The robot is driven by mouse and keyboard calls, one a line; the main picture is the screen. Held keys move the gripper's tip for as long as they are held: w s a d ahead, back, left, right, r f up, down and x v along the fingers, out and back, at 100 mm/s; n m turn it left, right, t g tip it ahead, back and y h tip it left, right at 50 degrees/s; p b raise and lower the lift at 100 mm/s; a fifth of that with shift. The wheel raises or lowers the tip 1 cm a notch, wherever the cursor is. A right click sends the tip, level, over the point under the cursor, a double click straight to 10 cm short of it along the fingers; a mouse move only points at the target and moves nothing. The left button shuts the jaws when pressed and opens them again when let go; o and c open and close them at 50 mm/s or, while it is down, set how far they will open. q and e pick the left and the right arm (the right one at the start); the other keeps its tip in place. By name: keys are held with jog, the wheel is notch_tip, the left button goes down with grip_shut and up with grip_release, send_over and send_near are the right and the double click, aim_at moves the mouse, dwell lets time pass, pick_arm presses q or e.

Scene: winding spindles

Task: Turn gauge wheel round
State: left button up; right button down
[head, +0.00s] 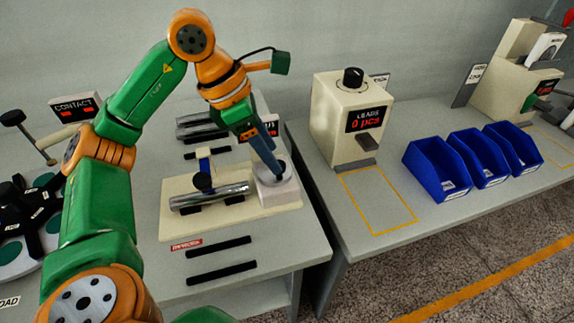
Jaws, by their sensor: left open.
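My left arm reaches in from the left, and my left gripper (277,173) points down over a pale block (282,193) at the right end of a cream base plate (232,222). A round grey wheel (288,163) sits on top of this block and appears to be the gauge wheel. The gripper's fingertips are at the wheel and partly cover it. I cannot tell whether they touch it. A shiny metal spindle (222,193) lies on dark supports on the plate, with a blue-and-black clamp (203,180) over it. My right gripper is not in view.
Black bars (221,272) lie on the table's front part. A display reading CONTACT (75,106) and a dark star-shaped fixture (30,212) stand at the left. A cream LEADS dispenser (330,120) and blue bins (434,172) stand on the right table, across a narrow gap.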

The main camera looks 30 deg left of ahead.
pick_arm(q)
jog(key=x, duration=0.4)
jog(key=shift+w+f, duration=0.15)
jog(key=shift+f, duration=0.1)
grip_shut()
jog(key=shift+s+a+r+m+g+h+p, duration=0.1)
jog(key=shift+m+g+h+p, duration=0.1)
jog(key=shift+m, duration=0.4)
jog(key=shift+s+a+r+m+g+h+p, duration=0.1)
jog(key=shift+m+g+p, duration=0.1)
jog(key=shift+m, duration=0.4)
jog(key=shift+f+m, duration=0.15)
jog(key=shift+m, duration=0.35)
grip_release()
